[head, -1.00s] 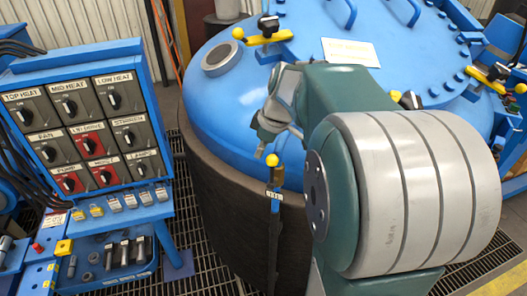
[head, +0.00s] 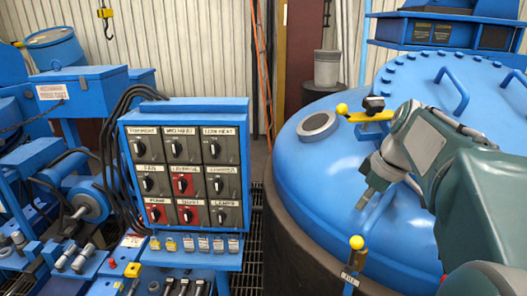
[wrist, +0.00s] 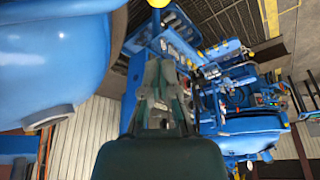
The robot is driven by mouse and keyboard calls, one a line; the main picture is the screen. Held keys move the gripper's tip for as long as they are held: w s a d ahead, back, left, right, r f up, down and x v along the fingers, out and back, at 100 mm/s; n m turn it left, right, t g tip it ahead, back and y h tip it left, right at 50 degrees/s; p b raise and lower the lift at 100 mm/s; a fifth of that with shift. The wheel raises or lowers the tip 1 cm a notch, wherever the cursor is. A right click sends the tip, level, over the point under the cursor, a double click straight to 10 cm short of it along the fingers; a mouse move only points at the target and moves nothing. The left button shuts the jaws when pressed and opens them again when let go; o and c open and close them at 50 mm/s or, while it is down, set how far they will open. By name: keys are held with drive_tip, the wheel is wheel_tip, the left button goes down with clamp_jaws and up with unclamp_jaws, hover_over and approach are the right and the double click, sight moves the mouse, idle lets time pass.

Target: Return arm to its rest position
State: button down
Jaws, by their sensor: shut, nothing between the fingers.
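My gripper (head: 369,199) shows at the right of the head view, in front of the blue domed furnace lid. Its fingers are together and empty, pointing down and to the left. My teal and grey arm fills the right edge of that view. In the wrist view my gripper (wrist: 158,84) is seen from behind, with nothing held in it. The furnace lid (head: 310,190) lies behind the gripper. I cannot tell how far apart they are.
A blue control panel (head: 185,165) with several rotary knobs stands left of the furnace. A yellow-knobbed lever (head: 355,245) stands before the furnace, and a yellow clamp (head: 370,114) sits on its lid. Blue machinery (head: 80,90) fills the left. Floor grating (head: 250,235) shows between panel and furnace.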

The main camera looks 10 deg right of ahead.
drive_tip(key=s+a+f+m+t+h, duration=0.1)
drive_tip(key=s+a+f+m, duration=0.2)
drive_tip(key=s+a, duration=0.3)
drive_tip(key=s+a+f+m+t+h, duration=0.1)
drive_tip(key=s+a+f+m, duration=0.3)
drive_tip(key=s+a, duration=0.3)
drive_tip(key=a+f, duration=0.1)
drive_tip(key=a, duration=0.3)
drive_tip(key=shift+s+f+t, duration=0.15)
drive_tip(key=shift+s+t, duration=0.15)
